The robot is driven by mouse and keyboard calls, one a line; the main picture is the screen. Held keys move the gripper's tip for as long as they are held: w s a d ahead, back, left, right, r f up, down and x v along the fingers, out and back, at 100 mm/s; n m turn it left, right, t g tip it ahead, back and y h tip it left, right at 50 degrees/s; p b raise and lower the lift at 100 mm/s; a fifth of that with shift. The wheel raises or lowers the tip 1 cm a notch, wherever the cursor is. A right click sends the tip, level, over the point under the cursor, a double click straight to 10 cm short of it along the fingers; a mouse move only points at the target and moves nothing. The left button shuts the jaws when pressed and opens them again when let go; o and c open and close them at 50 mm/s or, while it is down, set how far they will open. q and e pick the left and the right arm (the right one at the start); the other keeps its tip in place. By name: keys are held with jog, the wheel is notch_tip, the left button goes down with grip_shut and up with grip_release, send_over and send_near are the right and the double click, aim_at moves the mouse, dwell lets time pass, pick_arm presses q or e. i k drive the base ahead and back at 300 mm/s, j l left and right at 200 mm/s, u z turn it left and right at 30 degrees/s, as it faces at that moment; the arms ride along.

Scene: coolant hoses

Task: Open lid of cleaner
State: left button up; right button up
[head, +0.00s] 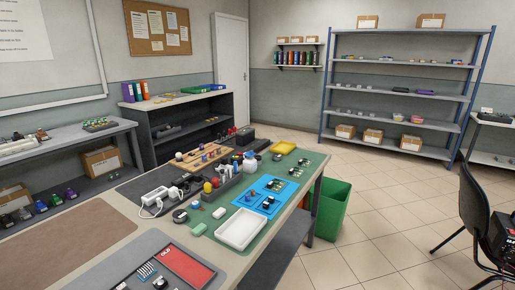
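A small white bottle (249,163) stands on the workbench (322,160), behind the blue mat (250,199). It looks like a possible cleaner container, but no label is readable and I cannot tell the state of its lid. Small red and yellow items (207,188) stand in front of it to the left, among dark parts. Neither of my grippers shows in the head view.
A white tray (241,229) and a white power strip (158,198) lie on the crowded bench. A yellow tray (284,147) is at its far end. A green bin (332,212) stands on the floor beside it. A black chair (478,215) is at the right; open floor lies between.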

aim_at(250, 153)
jog(key=i+l, duration=0.25)
jog(key=i+l+u, duration=0.1)
jog(key=i+l, duration=0.2)
jog(key=l, duration=0.2)
jog(key=i+l, duration=0.25)
jog(key=i+l+u, duration=0.1)
jog(key=i+l, duration=0.15)
jog(key=l, duration=0.25)
